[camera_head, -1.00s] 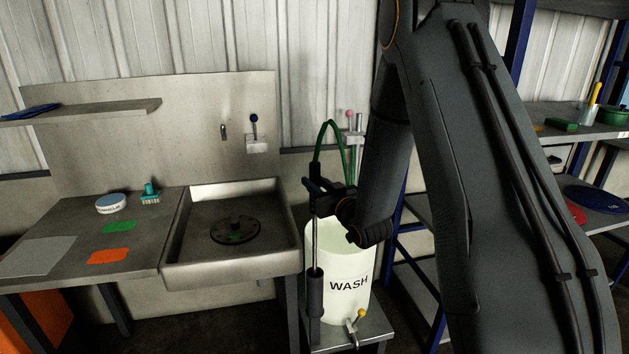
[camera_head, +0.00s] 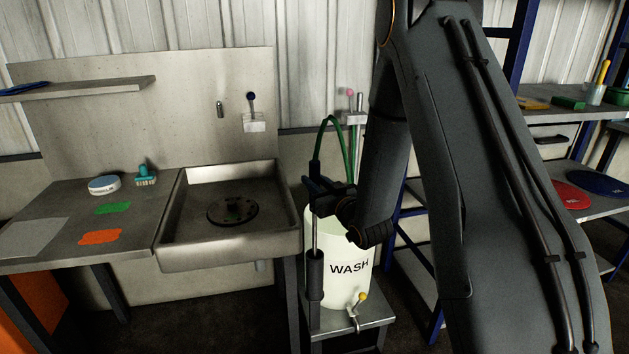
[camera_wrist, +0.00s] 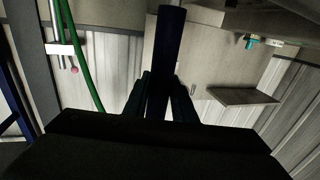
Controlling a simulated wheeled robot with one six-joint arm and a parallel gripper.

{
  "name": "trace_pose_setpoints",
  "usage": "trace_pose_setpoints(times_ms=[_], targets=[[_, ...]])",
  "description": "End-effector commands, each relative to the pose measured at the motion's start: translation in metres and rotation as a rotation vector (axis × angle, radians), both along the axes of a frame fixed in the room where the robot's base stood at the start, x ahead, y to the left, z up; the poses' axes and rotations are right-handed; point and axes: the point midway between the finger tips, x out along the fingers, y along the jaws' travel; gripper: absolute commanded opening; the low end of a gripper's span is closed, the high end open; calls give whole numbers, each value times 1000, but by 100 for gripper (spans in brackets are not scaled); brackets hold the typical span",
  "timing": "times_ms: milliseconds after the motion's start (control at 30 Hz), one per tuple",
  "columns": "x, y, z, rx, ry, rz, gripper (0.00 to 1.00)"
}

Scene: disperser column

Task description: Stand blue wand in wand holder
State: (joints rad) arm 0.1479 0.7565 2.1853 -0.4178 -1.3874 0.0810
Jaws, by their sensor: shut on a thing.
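My gripper (camera_head: 322,190) is shut on the blue wand, whose dark blue grip (camera_wrist: 169,45) rises between the fingers in the wrist view. In the head view the wand stands upright, with a green hose (camera_head: 328,125) looping from its top. Its thin steel rod (camera_head: 316,235) runs down below my gripper. The dark upright tube (camera_head: 315,277) at the left of the small stand appears to be the wand holder. The rod lines up with its mouth and seems to pass into it; the lower end is hidden.
A white WASH bucket (camera_head: 348,285) with a yellow-handled tap stands on a small metal stand (camera_head: 375,312), just right of the tube. A steel sink (camera_head: 195,257) is on the left. A blue shelf rack (camera_head: 440,320) stands right, partly behind my arm.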

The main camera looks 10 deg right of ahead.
Motion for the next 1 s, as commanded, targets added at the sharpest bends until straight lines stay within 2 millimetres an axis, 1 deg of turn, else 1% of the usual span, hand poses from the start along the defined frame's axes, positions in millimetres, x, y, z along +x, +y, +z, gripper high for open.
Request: trace_pose_setpoints(times_ms=[467, 500, 567, 600, 633, 900, 1000], targets=[[0, 0, 1, 0, -3, 0, 0], [0, 0, 1, 0, -3, 0, 27], [0, 0, 1, 0, -3, 0, 37], [0, 0, 1, 0, -2, 0, 44], [0, 0, 0, 0, -2, 0, 46], [-1, 0, -1, -1, 2, 0, 46], [-7, -3, -1, -1, 2, -1, 46]])
